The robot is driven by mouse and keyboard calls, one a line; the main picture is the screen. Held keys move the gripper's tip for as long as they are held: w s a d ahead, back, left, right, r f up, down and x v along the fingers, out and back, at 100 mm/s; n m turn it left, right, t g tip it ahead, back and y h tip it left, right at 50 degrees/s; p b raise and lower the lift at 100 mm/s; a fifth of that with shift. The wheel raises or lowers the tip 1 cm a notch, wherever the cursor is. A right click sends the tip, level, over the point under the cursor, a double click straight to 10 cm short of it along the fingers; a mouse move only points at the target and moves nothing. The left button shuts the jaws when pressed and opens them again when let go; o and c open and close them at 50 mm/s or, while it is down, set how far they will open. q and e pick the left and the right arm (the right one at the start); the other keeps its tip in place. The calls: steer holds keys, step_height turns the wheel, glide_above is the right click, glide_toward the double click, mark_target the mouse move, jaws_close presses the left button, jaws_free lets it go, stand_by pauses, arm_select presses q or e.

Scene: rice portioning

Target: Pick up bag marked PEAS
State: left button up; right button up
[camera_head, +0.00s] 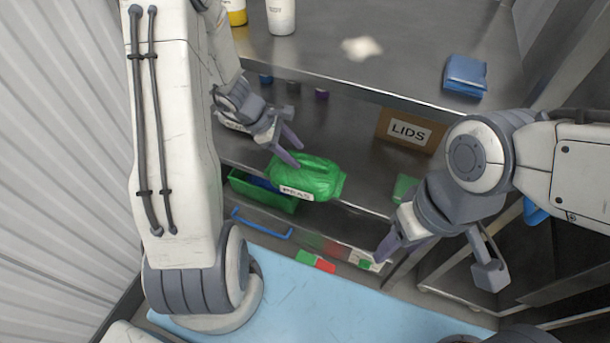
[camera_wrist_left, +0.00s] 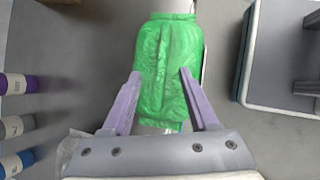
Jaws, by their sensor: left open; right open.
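The green bag (camera_head: 318,176) with a white label reading PEAS lies on the shelf under the steel counter in the head view. My left gripper (camera_head: 294,151) is open at the left end of the bag. In the left wrist view the bag (camera_wrist_left: 168,62) lies with its near end between the two open fingers (camera_wrist_left: 158,102), which are on either side of it. I cannot tell whether the fingers touch it. My right gripper (camera_head: 432,262) is open and empty, to the right of the bag and lower in the picture.
A cardboard box marked LIDS (camera_head: 382,130) stands on the shelf to the right. A green bin (camera_head: 285,203) is just below the bag. Several coloured cylinders stand beside my left gripper. The steel counter (camera_head: 400,60) overhangs the shelf and holds a folded blue cloth (camera_head: 465,76).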

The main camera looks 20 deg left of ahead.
mark_target(304, 161)
arm_select(q)
steer(key=shift+b+x, duration=0.3)
steer(key=shift+x, duration=1.25)
jaws_close()
